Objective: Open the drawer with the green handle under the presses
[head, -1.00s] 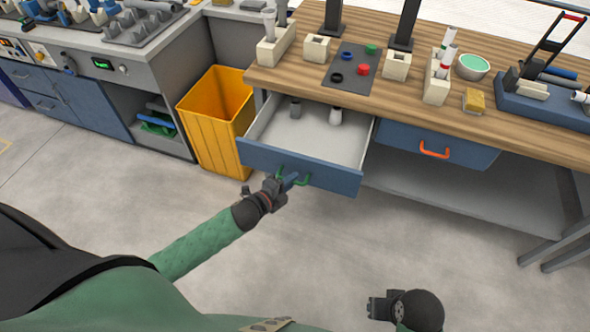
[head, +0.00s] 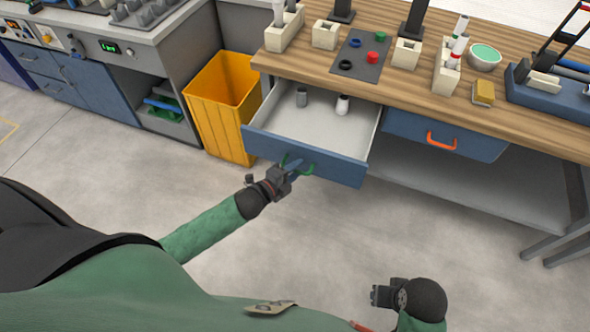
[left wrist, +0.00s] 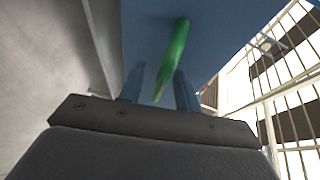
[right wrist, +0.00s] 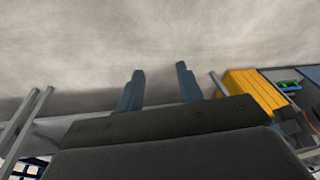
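The drawer (head: 335,172) with the green handle (head: 309,169) stands pulled well out from under the wooden bench, below the black press columns. Its front is blue and its inside light grey. My left gripper (head: 291,170) is at the handle. In the left wrist view, its two fingers (left wrist: 160,88) are apart, with the green handle (left wrist: 173,58) running between them; I cannot tell whether either touches it. My right gripper (head: 374,295) is low over the floor, away from the drawer. In the right wrist view, its fingers (right wrist: 158,88) are apart with nothing between them.
A closed drawer with an orange handle (head: 441,141) is to the right. The floor (head: 330,240) in front is clear.

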